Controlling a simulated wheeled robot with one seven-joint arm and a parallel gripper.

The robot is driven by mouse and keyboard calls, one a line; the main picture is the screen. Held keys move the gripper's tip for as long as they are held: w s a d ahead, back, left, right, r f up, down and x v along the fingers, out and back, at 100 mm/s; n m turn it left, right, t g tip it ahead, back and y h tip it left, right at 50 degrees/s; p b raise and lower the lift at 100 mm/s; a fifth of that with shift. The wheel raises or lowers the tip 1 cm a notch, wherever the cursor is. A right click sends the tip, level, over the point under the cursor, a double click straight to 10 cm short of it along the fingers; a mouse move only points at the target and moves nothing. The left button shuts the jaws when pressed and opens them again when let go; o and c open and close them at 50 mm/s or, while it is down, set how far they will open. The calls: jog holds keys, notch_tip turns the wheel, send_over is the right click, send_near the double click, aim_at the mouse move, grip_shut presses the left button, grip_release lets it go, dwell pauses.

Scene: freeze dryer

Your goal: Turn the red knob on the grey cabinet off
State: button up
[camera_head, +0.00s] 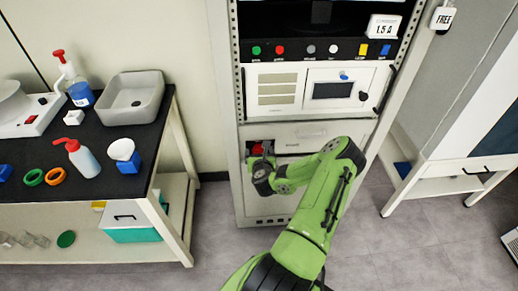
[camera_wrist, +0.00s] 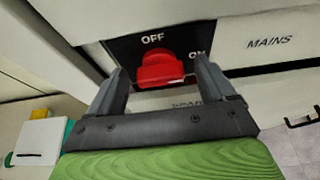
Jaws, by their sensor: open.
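The red knob (camera_wrist: 160,70) is on a black panel with "OFF" printed above it and "ON" to its upper right, in the wrist view. Its front part lies between the two fingers of my gripper (camera_wrist: 158,82), which are open, one on each side. Whether either finger touches the knob I cannot tell. In the head view the red knob (camera_head: 257,149) shows low on the left of the grey cabinet (camera_head: 345,132), partly hidden by my gripper (camera_head: 262,164). The knob's exact pointing direction is hard to read.
A drawer front marked "MAINS" (camera_wrist: 270,42) is right of the knob. A black-topped bench (camera_head: 115,165) with bottles, tape rings and a grey tub (camera_head: 131,97) stands left. A white stand (camera_head: 455,175) is at the right. Grey floor lies open between the cabinet and these.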

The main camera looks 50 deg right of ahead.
jog(key=shift+a+r, duration=0.1)
jog(key=shift+r, duration=0.05)
jog(key=c, duration=1.1)
jog(key=shift+o, duration=0.2)
